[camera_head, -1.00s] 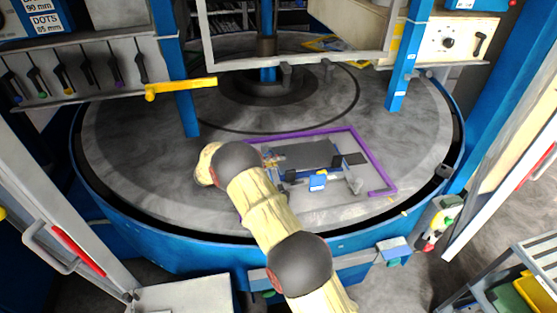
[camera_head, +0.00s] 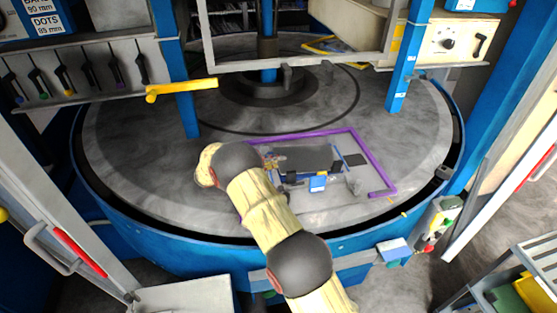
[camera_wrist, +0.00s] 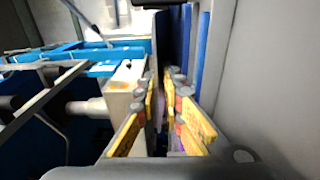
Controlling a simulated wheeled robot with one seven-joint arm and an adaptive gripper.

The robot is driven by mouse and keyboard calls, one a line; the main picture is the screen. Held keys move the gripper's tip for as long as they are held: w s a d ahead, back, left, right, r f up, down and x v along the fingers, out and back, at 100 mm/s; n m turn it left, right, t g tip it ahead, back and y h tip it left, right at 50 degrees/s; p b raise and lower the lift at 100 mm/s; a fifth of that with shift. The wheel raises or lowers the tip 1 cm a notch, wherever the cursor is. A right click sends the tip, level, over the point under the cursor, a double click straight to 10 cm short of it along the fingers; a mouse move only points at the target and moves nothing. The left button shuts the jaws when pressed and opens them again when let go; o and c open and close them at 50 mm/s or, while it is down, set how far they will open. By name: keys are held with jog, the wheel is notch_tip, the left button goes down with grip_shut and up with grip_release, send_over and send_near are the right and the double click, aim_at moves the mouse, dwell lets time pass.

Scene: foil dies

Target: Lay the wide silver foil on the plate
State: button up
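On the round grey table, a purple-edged area (camera_head: 374,163) surrounds a flat dark grey rectangular sheet (camera_head: 308,154). I cannot tell from its look whether this is the wide silver foil or the plate. My arm reaches in from the bottom and hides what lies left of the sheet. My gripper (camera_wrist: 161,100) shows in the wrist view with yellow finger pads and a narrow gap between them. I see no foil clearly held there.
Blue posts (camera_head: 397,80) and a grey frame (camera_head: 300,62) stand behind the work area. A yellow lever (camera_head: 180,89) sticks out at the left. The table's left and right sides are clear.

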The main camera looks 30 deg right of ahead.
jog(key=v, duration=1.1)
jog(key=shift+w+r+p, duration=0.1)
jog(key=shift+r+p, duration=0.15)
jog(key=shift+p, duration=0.1)
jog(key=shift+a, duration=0.3)
jog(key=shift+r, duration=0.3)
jog(key=s+d+r+n+t+y, duration=0.1)
jog(key=s+d+r+y, duration=0.2)
jog(key=s+r+y, duration=0.95)
jog(key=s+a+r+t+y, duration=0.1)
jog(key=s+a+r+t, duration=0.1)
jog(key=s, duration=0.7)
jog(key=s+a+r+n+t+y, duration=0.1)
jog(key=s+a+r+t+y, duration=0.1)
jog(key=s+a, duration=0.3)
jog(key=s+a+r+t+y, duration=0.2)
jog(key=s+a+t, duration=0.2)
jog(key=s, duration=1)
